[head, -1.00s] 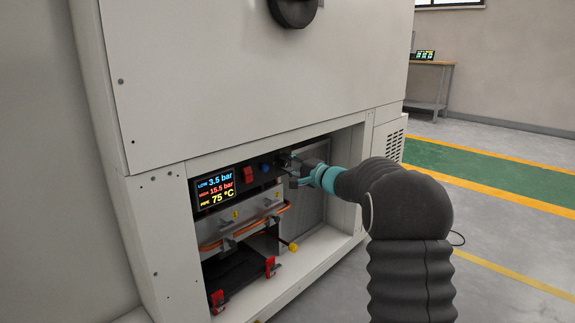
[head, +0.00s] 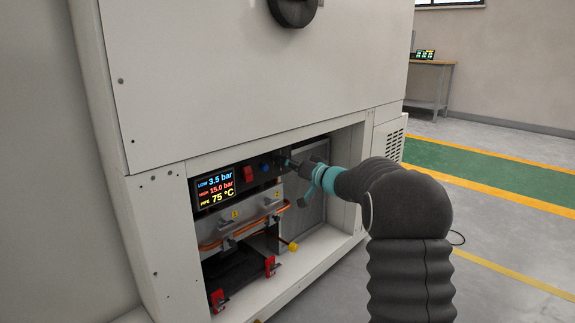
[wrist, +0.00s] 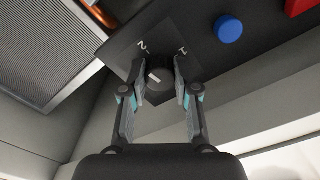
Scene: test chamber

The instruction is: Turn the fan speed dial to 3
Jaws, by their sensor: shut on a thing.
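The fan speed dial (wrist: 158,74) is a round black knob with a white mark, on a dark plate (wrist: 124,48). In the wrist view the figures 2 and 1 show on the plate above the knob. The white mark lies on the knob's left part, slanting toward upper left, left of the 2. No figure 3 is visible; part of the plate is hidden by the fingers. My gripper (wrist: 158,78) is shut on the dial, one finger on each side. In the head view my gripper (head: 289,163) is at the panel's right end and hides the dial.
Left of the dial are a blue button (head: 266,167), a red switch (head: 248,174) and a display (head: 215,187). Below are an orange pipe (head: 240,235) and red clips (head: 270,266).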

